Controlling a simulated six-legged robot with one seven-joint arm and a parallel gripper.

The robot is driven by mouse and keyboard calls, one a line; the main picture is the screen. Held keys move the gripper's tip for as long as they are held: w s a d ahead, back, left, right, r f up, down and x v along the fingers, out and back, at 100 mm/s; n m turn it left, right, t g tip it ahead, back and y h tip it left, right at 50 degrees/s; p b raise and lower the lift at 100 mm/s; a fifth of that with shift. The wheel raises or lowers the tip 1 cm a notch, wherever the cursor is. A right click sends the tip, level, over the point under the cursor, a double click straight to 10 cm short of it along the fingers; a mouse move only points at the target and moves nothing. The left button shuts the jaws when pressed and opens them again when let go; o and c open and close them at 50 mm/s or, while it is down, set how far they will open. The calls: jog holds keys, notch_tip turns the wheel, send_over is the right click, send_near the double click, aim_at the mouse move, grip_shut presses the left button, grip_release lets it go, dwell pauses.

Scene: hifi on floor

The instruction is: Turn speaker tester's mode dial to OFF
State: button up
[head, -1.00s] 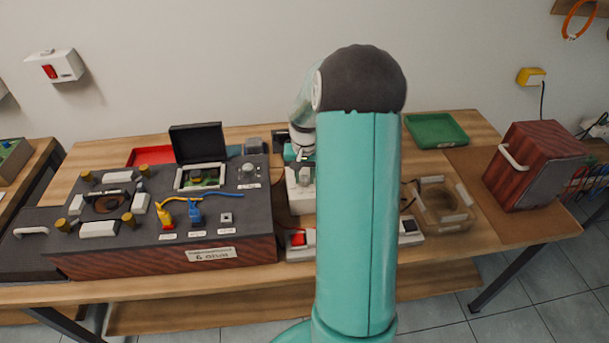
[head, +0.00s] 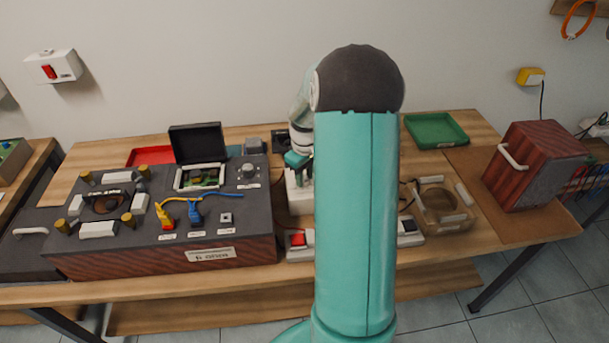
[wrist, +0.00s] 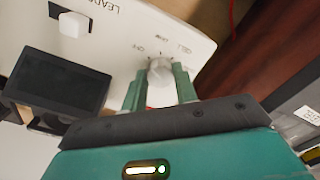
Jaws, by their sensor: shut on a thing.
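The white speaker tester (head: 298,196) stands on the table in the head view, partly hidden behind my arm. In the wrist view, its white panel (wrist: 120,60) appears tilted, and its pale mode dial (wrist: 160,72) has small marks and labels around it. One label, to the dial's upper left, looks like OFF. My gripper (wrist: 158,88) is shut on the dial, with one teal finger on each side. Which mark the dial points at is not clear. In the head view, the fingertips and dial cannot be made out.
A dark box with a reddish wooden front (head: 150,260), carrying plugs and knobs, stands left of the tester. A red switch (head: 297,240) is in front of it. A clear tray (head: 443,205) and a green tray (head: 436,130) lie to the right. A dark display block (wrist: 58,85) rises from the tester panel.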

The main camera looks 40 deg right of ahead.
aim_at(305, 178)
jog(key=shift+n, duration=0.4)
jog(key=o, duration=1)
jog(key=shift+r, duration=0.1)
notch_tip(305, 178, up, 14)
jog(key=shift+f, duration=0.15)
